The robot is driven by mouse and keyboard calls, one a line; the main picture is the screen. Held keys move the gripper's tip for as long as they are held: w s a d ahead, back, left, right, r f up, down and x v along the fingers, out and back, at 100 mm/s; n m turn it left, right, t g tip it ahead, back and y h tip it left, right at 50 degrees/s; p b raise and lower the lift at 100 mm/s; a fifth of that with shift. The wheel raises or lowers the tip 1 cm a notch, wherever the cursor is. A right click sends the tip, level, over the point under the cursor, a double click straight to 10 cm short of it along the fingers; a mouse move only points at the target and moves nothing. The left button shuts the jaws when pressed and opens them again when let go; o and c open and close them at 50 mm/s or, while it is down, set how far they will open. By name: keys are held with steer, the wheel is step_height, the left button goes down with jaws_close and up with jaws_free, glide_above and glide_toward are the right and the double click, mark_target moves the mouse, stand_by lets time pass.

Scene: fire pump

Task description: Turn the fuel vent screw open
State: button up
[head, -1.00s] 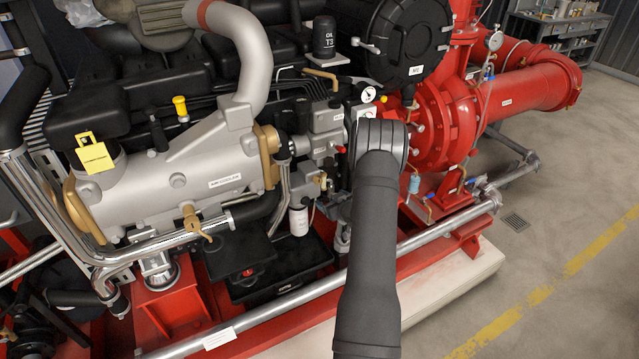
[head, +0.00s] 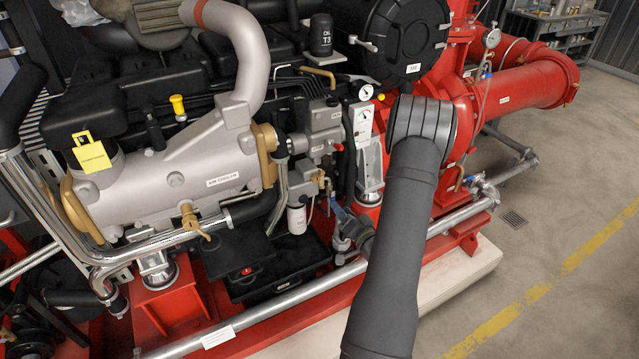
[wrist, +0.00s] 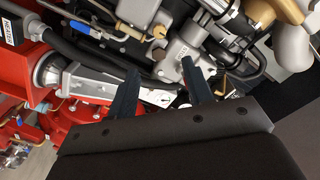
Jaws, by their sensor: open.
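My gripper (wrist: 160,66) is open and empty in the wrist view, its two dark fingers apart and pointing at the engine's grey housing and pipes. In the head view the fingers are hidden behind my arm. A grey block (head: 304,183) with a brass-coloured part sits above a white canister (head: 297,219) in the middle of the head view. I cannot pick out the fuel vent screw with certainty. In the wrist view a brass fitting (wrist: 159,32) lies beyond the fingers, apart from them.
A silver cooler (head: 190,165) fills the left, with a long silver rail (head: 290,300) in front. Open floor (head: 570,230) lies at right.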

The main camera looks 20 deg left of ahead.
mark_target(317, 180)
steer(key=x, duration=1.4)
steer(key=shift+w+a+f, duration=0.1)
steer(key=shift+w+a, duration=0.1)
steer(key=c, duration=1)
